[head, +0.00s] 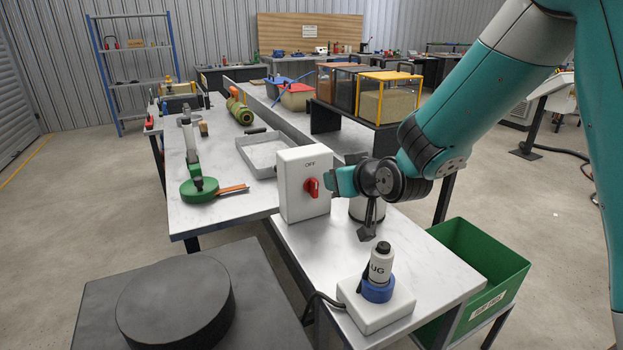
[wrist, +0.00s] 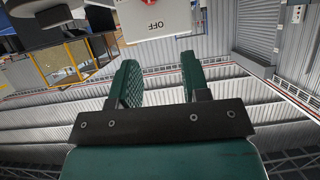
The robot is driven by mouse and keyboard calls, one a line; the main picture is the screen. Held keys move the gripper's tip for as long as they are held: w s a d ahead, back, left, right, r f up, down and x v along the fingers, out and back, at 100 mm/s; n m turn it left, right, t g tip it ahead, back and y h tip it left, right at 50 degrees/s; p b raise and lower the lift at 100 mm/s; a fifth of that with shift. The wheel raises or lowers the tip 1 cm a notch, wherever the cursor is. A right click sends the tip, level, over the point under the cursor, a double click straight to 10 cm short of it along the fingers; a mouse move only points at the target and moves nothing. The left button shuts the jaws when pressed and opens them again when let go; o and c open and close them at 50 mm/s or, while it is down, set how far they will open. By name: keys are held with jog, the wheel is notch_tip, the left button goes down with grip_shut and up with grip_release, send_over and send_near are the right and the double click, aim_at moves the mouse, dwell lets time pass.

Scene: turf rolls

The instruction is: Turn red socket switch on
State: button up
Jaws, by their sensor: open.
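A white switch box (head: 303,190) stands on the near bench and is marked OFF above a red rotary switch (head: 311,187) on its front face. My gripper (head: 338,182) is just to the right of the red switch in the head view. In the wrist view my gripper (wrist: 158,75) has its two green fingers apart with nothing between them. The white box (wrist: 153,18) with its OFF mark is ahead of the fingers there, and only a sliver of the red switch (wrist: 158,72) shows. I cannot tell whether a finger touches the switch.
A white block with a blue-collared plug (head: 380,272) sits at the bench's front. A green bin (head: 482,262) is to the right. A black round block (head: 175,300) is front left. A metal tray (head: 262,153) and green-based tool (head: 199,190) lie behind left.

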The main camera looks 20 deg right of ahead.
aim_at(316, 185)
jog(key=shift+t, duration=0.3)
jog(key=f+x, duration=0.1)
jog(key=x, duration=0.4)
jog(key=d+f+x, duration=0.1)
jog(key=x, duration=0.4)
jog(key=b+x, duration=0.1)
jog(key=x, duration=0.4)
jog(key=shift+s+d+f, duration=0.35)
jog(key=shift+f, duration=0.05)
grip_shut()
